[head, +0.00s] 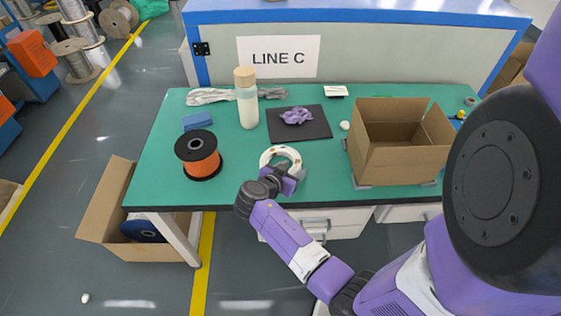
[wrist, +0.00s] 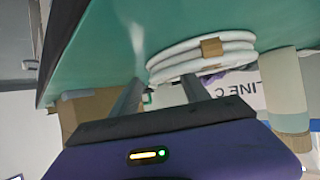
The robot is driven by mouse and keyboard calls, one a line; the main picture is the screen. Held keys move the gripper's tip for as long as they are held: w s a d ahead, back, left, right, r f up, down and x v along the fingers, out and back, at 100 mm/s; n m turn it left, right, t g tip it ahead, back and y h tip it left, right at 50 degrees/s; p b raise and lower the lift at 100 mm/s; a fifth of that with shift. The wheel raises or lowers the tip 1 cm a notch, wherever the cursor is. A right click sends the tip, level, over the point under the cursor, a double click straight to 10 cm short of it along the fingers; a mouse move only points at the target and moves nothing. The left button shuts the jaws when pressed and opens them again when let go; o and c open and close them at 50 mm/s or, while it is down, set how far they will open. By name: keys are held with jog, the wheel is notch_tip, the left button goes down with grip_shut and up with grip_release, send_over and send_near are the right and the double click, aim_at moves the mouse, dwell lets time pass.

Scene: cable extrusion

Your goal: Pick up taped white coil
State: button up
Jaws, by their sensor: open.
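The white coil (head: 290,154) lies on the green table near its front edge, with brown tape on it. In the wrist view the coil (wrist: 180,63) shows as stacked white loops with a brown tape band (wrist: 211,47). My gripper (head: 288,180) is at the near side of the coil in the head view. In the wrist view its two fingers (wrist: 163,90) are apart, with the coil just beyond their tips and nothing clearly held between them. Whether a finger touches the coil cannot be told. My gripper hides part of the coil's near side in the head view.
An orange spool (head: 199,157) stands left of the coil. An open cardboard box (head: 392,163) stands to the right.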

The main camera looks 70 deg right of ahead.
jog(key=shift+d+f, duration=0.1)
jog(key=shift+d, duration=0.05)
grip_shut()
dwell(0.4)
